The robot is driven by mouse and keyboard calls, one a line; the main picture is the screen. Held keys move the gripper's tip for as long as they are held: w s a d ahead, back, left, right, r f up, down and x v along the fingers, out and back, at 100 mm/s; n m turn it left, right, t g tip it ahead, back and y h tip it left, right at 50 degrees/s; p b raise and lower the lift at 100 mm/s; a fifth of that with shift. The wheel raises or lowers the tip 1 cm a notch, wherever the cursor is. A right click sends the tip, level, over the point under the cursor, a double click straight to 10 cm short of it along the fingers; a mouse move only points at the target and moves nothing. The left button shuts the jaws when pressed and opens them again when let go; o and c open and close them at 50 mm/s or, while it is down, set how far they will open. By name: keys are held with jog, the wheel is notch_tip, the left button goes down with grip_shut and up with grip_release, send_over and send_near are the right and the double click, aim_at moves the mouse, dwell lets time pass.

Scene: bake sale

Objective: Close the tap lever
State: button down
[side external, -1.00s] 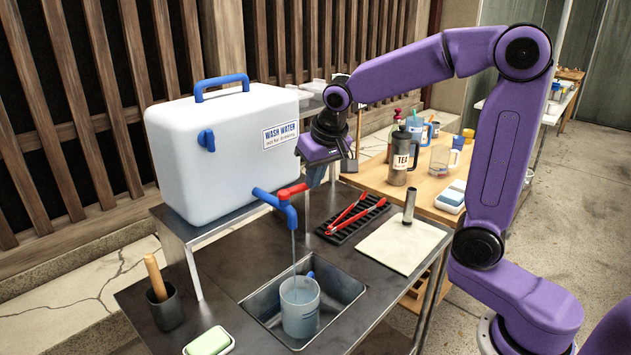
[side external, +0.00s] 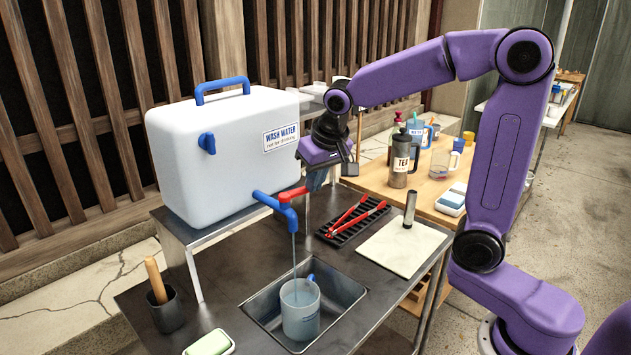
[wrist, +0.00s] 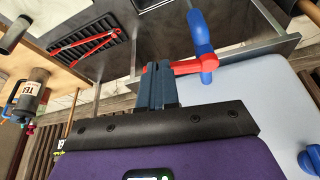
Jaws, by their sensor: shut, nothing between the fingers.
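The blue tap (side external: 289,214) sticks out from the white wash water tank (side external: 222,160). Its red lever (side external: 292,193) points sideways, to the right in the side view. A thin stream of water runs from the spout into a translucent cup (side external: 300,310) in the sink (side external: 346,291). My gripper (side external: 316,184) is shut and empty at the lever's free end. In the wrist view, my fingertips (wrist: 159,72) lie against or over the end of the red lever (wrist: 194,67). A bit of red also shows past their left edge. Exact contact is hard to tell.
Red tongs (side external: 350,217) lie on a black rack right of the tap. A pale board (side external: 403,250) with a metal cylinder (side external: 409,207) is farther right. A tea bottle (side external: 401,160) and other vessels stand on the wooden table behind.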

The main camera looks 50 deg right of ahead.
jog(key=s+a+r, duration=0.3)
jog(key=s+r, duration=0.5)
jog(key=r, duration=0.1)
jog(key=shift+s+m, duration=0.15)
jog(key=shift+m, duration=0.15)
dwell(0.4)
jog(key=shift+s, duration=0.1)
jog(key=w+d+f, duration=0.2)
jog(key=w+f, duration=0.5)
jog(key=f, duration=0.2)
jog(key=shift+w+d+m, duration=0.15)
jog(key=shift+w+m, duration=0.05)
jog(key=shift+m, duration=0.1)
